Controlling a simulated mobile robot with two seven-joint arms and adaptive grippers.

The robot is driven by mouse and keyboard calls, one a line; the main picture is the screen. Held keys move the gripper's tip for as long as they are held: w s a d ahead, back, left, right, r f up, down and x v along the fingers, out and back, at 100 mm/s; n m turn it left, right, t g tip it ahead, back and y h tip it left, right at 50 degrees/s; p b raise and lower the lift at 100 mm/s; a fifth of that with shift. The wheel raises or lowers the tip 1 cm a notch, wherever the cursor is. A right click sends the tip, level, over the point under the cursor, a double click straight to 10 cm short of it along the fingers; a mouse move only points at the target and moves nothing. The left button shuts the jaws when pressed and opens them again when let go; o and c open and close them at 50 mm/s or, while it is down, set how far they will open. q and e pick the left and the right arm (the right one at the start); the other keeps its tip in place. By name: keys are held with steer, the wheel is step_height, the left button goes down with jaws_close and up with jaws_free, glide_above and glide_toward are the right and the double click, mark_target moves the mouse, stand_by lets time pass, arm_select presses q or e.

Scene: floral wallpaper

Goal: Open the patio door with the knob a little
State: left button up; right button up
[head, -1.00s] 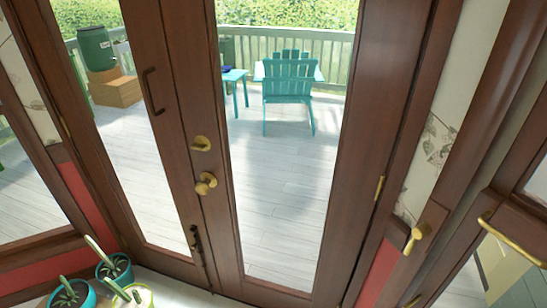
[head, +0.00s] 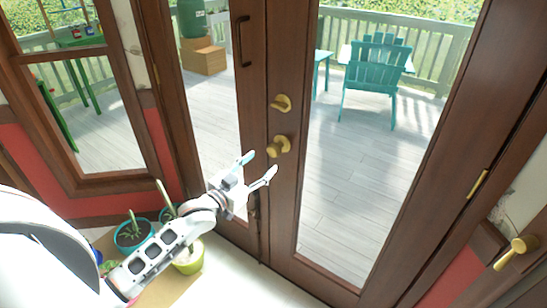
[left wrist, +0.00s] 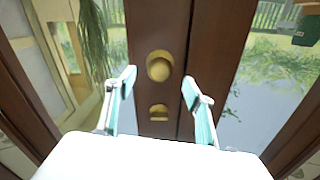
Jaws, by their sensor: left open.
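The patio door (head: 285,205) is a brown wooden double door with glass panes, and it looks shut. Its brass knob (head: 279,146) sits on the door's middle stile, below a brass lock fitting (head: 281,103). My left gripper (head: 260,166) is open, its two pale teal-tipped fingers pointing up at the door, just below and left of the knob in the head view. In the left wrist view a round brass knob (left wrist: 160,66) shows between the open fingers (left wrist: 158,85), with another brass fitting (left wrist: 158,112) below it. I see no contact. My right gripper is out of view.
Potted plants (head: 133,235) stand on the floor at the lower left, under and beside my left arm. A dark pull handle (head: 242,41) is on the left leaf. Another brass handle (head: 515,252) is at the right. Outside, a teal chair (head: 376,75) stands on the deck.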

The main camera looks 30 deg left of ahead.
mark_target(271, 153)
arm_select(q)
steer(key=shift+w+r, duration=0.2)
steer(key=shift+w, duration=0.5)
steer(key=w, duration=0.4)
steer(key=w+d, duration=0.1)
steer(key=w, duration=0.1)
steer(key=shift+w, duration=0.25)
steer(key=shift+b, duration=0.3)
jaws_close()
